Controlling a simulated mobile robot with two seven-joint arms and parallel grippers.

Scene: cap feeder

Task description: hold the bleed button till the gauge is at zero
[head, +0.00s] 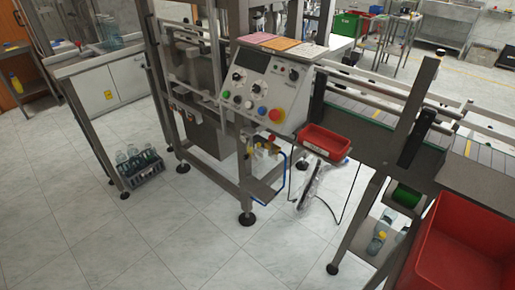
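I cannot tell which part is the bleed button or the gauge, and no reading is legible. Neither of my grippers is in view.
A small red tray (325,139) sticks out right of the panel. A conveyor (362,110) runs off to the right, and a large red bin (462,250) fills the lower right. A crate of bottles (141,173) sits low at left. The tiled floor in front is clear.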

